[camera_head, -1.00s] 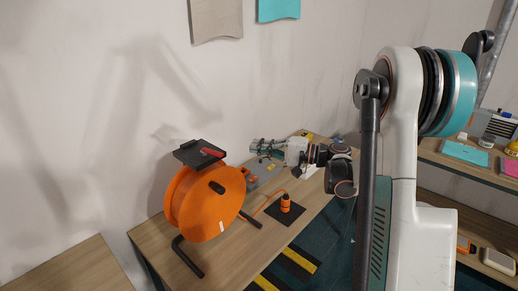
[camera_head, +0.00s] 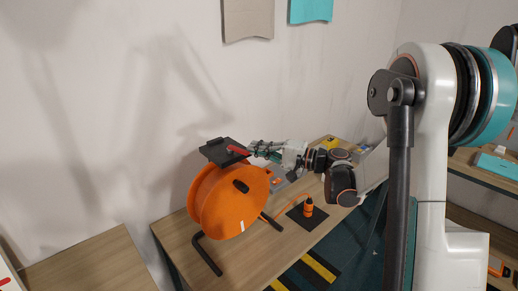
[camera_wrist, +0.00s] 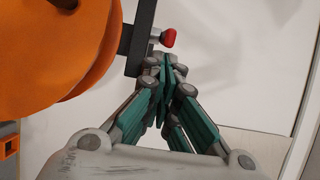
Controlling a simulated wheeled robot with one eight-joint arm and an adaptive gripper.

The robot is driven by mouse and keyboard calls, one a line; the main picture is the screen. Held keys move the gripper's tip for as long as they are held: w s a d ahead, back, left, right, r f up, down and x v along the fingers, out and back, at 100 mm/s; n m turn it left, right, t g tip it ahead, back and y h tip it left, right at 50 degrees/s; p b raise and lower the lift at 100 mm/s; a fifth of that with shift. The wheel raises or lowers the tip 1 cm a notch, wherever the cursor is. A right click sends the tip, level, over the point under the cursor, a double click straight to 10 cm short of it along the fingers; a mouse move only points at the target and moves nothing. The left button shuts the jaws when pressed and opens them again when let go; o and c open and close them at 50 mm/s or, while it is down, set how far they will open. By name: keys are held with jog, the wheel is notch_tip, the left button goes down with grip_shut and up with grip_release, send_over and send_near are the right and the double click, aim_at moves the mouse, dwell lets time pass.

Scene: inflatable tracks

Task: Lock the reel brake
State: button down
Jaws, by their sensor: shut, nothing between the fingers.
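An orange cable reel (camera_head: 225,205) stands on the wooden table on a black bent-tube frame. A black bracket (camera_head: 214,153) sits above it and carries a red brake lever (camera_head: 238,150). The lever points toward the right. In the wrist view the red lever end (camera_wrist: 168,38) shows just beyond my fingertips, beside the dark bracket bar (camera_wrist: 138,40). My gripper (camera_head: 254,149) is at the reel's upper right, close to the lever; it also shows in the wrist view (camera_wrist: 165,64). Its fingers are shut and empty. I cannot tell whether they touch the lever.
An orange plug (camera_head: 308,207) stands on a black pad (camera_head: 306,217) right of the reel, with an orange cable. Another wooden table (camera_head: 95,265) is at the lower left. A wall stands close behind.

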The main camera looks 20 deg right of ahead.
jog(key=shift+s+a+m+t+h+b, duration=0.4)
jog(key=shift+s+a+m+t+h, duration=0.25)
jog(key=shift+s+t+h, duration=0.2)
jog(key=shift+d, duration=0.1)
